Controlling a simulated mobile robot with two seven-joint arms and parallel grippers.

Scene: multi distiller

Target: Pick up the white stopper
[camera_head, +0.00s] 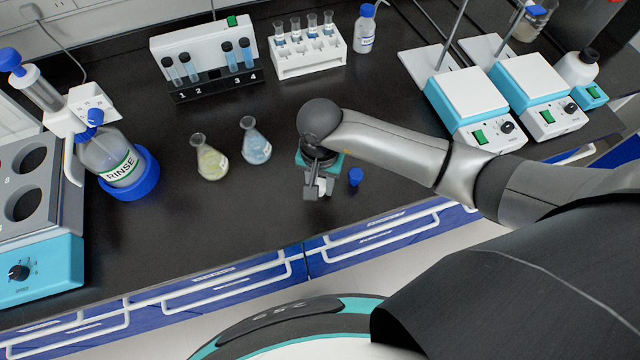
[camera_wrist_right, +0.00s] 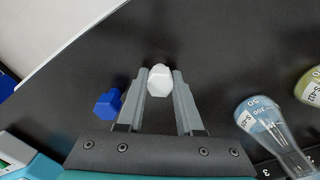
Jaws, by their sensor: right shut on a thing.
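The white stopper (camera_wrist_right: 159,80) sits between the two fingertips of my right gripper (camera_wrist_right: 160,84) in the right wrist view, and the fingers are shut on it. In the head view my right gripper (camera_head: 318,190) points down near the front edge of the black bench, and the stopper shows only as a small white spot (camera_head: 322,185) at the fingers. Whether it touches the bench is hard to tell. A blue stopper (camera_head: 355,176) stands on the bench just right of the gripper; it also shows in the right wrist view (camera_wrist_right: 108,103). My left gripper is not in view.
Two flasks, one with yellow liquid (camera_head: 211,160) and one with blue liquid (camera_head: 256,145), stand left of the gripper. A rinse bottle (camera_head: 110,160) is further left. Tube racks (camera_head: 310,62) are behind. Stirrer hot plates (camera_head: 468,95) are at right. Bench at front left is clear.

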